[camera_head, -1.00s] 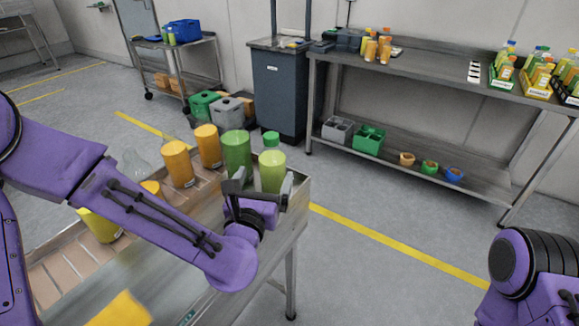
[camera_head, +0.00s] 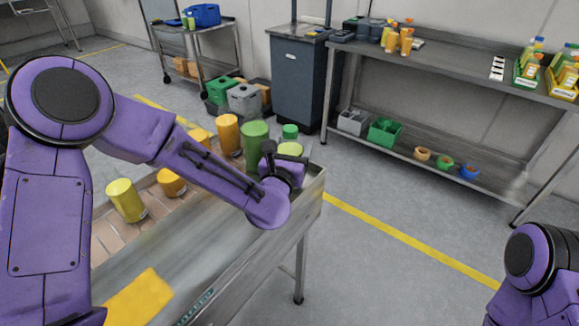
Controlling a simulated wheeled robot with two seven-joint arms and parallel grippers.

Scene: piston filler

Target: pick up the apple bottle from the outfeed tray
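A bottle with light green contents (camera_head: 290,149) and a darker green cap (camera_head: 290,131) stands upright at the far right end of the metal outfeed tray (camera_head: 316,186). I take it for the apple bottle; no label is readable. My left gripper (camera_head: 284,163) is right at it, on the near side, hiding its lower body. One dark finger rises at the bottle's left. Whether the fingers are open or touch the bottle cannot be told. My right gripper is out of view; only part of my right arm shows at the lower right.
A darker green container (camera_head: 255,142) stands close to the left of the gripper. Orange (camera_head: 228,134) and yellow (camera_head: 126,200) containers stand further left along the tray. A long workbench (camera_head: 455,75) holds bottle crates at the back right. The floor between is clear.

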